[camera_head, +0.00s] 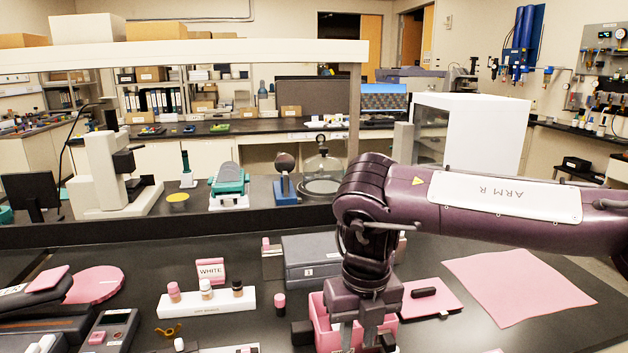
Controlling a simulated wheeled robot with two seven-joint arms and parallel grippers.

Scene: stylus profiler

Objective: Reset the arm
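My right arm (480,208), purple with a white "ARM R" label, reaches in from the right edge and bends down at the wrist. My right gripper (345,337) points down low in the middle of the view. Its dark finger parts stand apart, so it looks open, with nothing clearly held. It hangs in front of or over a pink open box (322,312), which it partly hides; I cannot tell whether they touch. My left arm and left gripper are not in view.
A grey case (310,258) is behind the gripper. A pink pad (432,299) and pink sheet (518,285) lie right. A raised back shelf holds instruments and a glass dome (323,168).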

